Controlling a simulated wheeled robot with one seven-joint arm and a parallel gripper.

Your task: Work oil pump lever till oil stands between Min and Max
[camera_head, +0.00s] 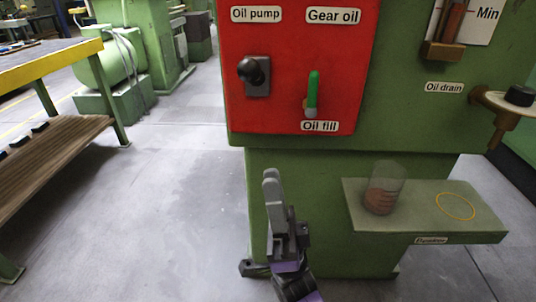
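The oil pump lever (250,70) ends in a black knob on a grey plate, under the "Oil pump" label on the red panel (290,45). A green handle (312,95) sits above the "Oil fill" label. The oil gauge (452,22), a tube with brown oil low in it, is at the top right beside the "Min" mark (487,13). Its upper part and any Max mark are outside the frame. My gripper (280,205) is low in front of the green machine, below the panel and apart from the lever. Its finger gap is unclear from this angle, and I see nothing held.
A glass beaker (384,188) with brown liquid stands on a green shelf (410,218), left of a yellow ring (454,206). The oil drain tap (503,115) with a black knob juts out at right. A workbench (50,52) stands at left. Floor between is clear.

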